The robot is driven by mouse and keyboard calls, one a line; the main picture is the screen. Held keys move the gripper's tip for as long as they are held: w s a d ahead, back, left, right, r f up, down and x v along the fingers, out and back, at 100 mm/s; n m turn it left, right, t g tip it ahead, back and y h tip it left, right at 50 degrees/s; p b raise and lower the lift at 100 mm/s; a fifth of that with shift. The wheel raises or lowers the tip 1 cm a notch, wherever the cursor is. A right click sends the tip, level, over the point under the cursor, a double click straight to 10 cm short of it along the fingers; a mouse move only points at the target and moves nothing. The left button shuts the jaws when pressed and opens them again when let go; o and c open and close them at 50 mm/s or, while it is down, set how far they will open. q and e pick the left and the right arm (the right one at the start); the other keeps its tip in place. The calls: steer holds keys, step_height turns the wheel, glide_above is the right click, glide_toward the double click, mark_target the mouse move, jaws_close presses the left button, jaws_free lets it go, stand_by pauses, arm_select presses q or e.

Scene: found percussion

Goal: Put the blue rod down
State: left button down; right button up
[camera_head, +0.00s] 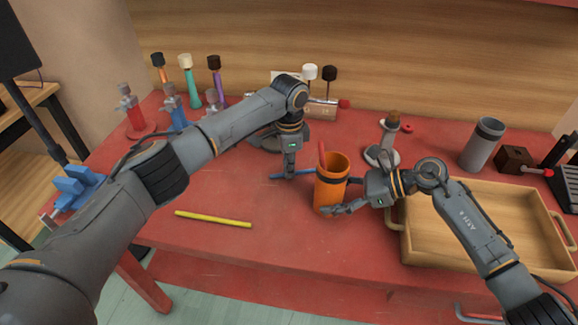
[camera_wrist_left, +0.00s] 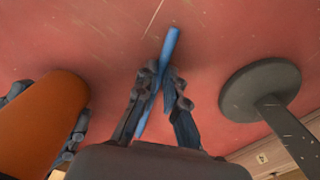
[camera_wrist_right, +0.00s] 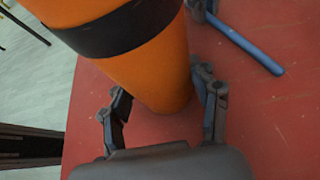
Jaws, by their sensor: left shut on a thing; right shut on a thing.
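The blue rod (camera_head: 292,175) is low at the table's middle, just left of the orange cup. My left gripper (camera_head: 290,170) is shut on it; in the left wrist view the rod (camera_wrist_left: 171,45) sticks out between the fingers (camera_wrist_left: 163,85). The rod's end also shows in the right wrist view (camera_wrist_right: 250,48). I cannot tell whether the rod touches the table. My right gripper (camera_head: 340,208) is shut on the orange cup (camera_head: 329,190), near its base; its fingers flank the cup in the right wrist view (camera_wrist_right: 160,70). A red stick (camera_head: 322,152) stands in the cup.
A yellow rod (camera_head: 213,219) lies front left on the red table (camera_head: 250,265). A wooden tray (camera_head: 420,250) lies at right, near my right arm. A grey stand (camera_wrist_left: 245,92) is close to my left gripper. Several mallets stand at the back left. The front middle is clear.

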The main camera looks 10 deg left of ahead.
arm_select(q)
steer(key=shift+f, duration=0.2)
steer(key=c, duration=1.4)
jaws_free()
steer(key=shift+c, duration=0.2)
steer(key=shift+r, duration=0.1)
step_height(320, 180, up, 11)
steer(key=shift+o, duration=0.5)
steer(key=shift+r, duration=0.4)
steer(key=f, duration=0.4)
steer(key=d+f, duration=0.1)
steer(key=f, duration=0.7)
steer(key=shift+w+d, duration=0.2)
steer(key=shift+w, duration=0.1)
